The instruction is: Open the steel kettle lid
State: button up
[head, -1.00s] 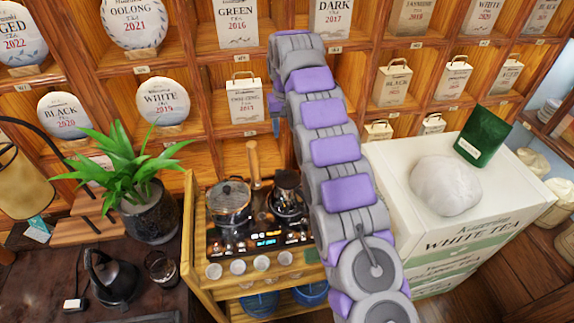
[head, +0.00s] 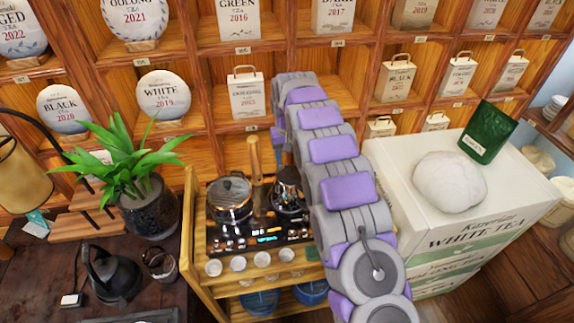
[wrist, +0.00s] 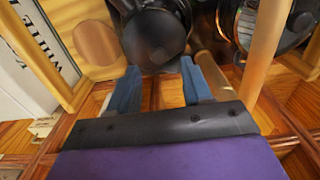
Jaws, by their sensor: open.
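The kettle (head: 288,190), dark and shiny with a lid on top, stands on the right side of the black cooktop in the head view. My arm partly covers its right side. In the wrist view a dark round body that looks like this kettle (wrist: 155,38) lies just beyond my fingers. Its lid knob is blurred and hard to tell. My gripper (wrist: 160,88) is open and empty, with its two blue fingers apart. In the head view only a blue bit of my gripper (head: 277,138) shows, above and behind the kettle.
A glass-lidded pot (head: 230,197) sits left of the kettle, with an upright wooden handle (head: 254,160) between them. Small cups (head: 238,266) line the cart's front. White tea boxes (head: 470,215) stand right. A black kettle (head: 112,272) is on the dark table. Shelves (head: 225,140) rise behind.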

aim_at(287, 167)
jog(key=shift+f, duration=1.85)
jog(key=shift+c, duration=0.2)
grip_shut()
